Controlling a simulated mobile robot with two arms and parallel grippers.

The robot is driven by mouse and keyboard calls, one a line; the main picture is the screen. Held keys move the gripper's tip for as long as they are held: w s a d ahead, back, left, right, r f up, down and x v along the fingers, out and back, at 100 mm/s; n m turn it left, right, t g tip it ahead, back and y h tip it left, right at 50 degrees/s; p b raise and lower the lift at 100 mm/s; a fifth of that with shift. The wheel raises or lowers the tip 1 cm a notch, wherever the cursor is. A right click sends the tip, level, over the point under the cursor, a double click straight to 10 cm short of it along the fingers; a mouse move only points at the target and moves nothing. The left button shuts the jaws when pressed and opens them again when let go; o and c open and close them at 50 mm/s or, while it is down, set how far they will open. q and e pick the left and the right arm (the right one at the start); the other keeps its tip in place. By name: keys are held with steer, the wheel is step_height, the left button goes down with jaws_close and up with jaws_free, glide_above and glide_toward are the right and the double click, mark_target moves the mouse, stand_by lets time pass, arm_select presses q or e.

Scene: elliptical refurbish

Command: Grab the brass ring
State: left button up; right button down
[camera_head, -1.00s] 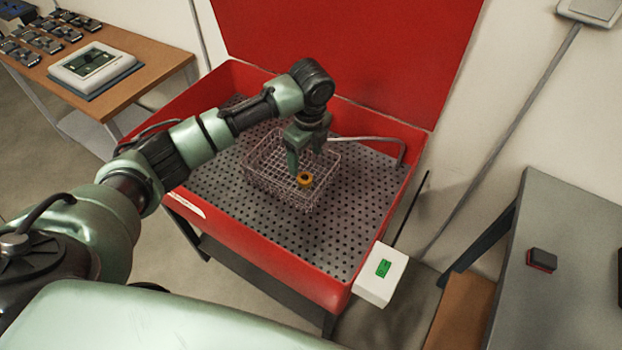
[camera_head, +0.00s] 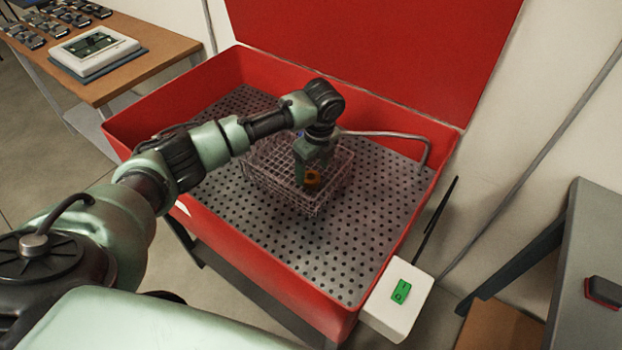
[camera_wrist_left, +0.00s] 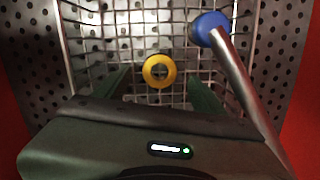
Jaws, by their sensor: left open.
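The brass ring (camera_head: 312,178) is a small yellow-gold ring in the wire basket (camera_head: 270,185). In the wrist view the gripper (camera_wrist_left: 162,92) is open, with a wide gap and nothing held. Whether a finger touches the ring cannot be told. My right gripper is not in view.
The basket stands on the perforated grey floor (camera_head: 345,245) of a red basin (camera_head: 250,275). A bent metal pipe with a blue tip (camera_wrist_left: 210,27) reaches close beside the gripper.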

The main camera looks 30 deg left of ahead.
mark_target(311, 177)
arm_select(q)
steer(key=shift+a+f, duration=0.15)
steer(key=shift+f, duration=0.65)
steer(key=shift+a+f, duration=0.15)
steer(key=shift+f, duration=0.6)
jaws_close()
steer(key=shift+w+r, duration=0.1)
steer(key=shift+r, duration=0.05)
